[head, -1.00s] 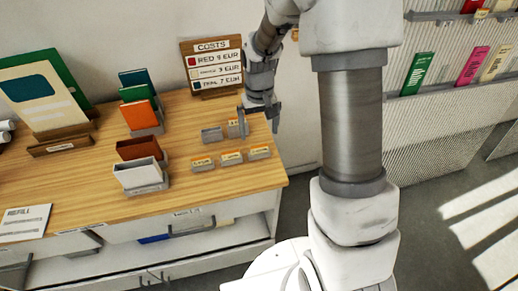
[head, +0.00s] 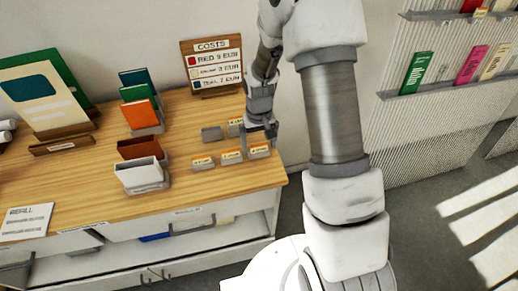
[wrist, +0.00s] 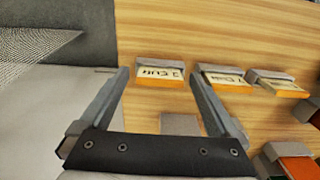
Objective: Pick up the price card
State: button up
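Several small price cards in grey holders stand near the right end of the wooden table. The front-right price card (head: 259,151) is pale with an orange lower edge. It also shows in the wrist view (wrist: 160,73), lying ahead between my fingertips, with its lettering hard to read. My gripper (head: 261,134) is open and empty just behind and above that card; in the wrist view its fingers (wrist: 160,75) are spread to either side of it. Two more cards, the middle (head: 231,156) and left one (head: 202,163), sit in the same row.
A costs board (head: 212,67) stands at the back. Coloured booklets (head: 140,112) stand to the left. The table's right edge is close by.

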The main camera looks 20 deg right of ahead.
jog(key=c, duration=1.2)
jog(key=shift+r, duration=0.15)
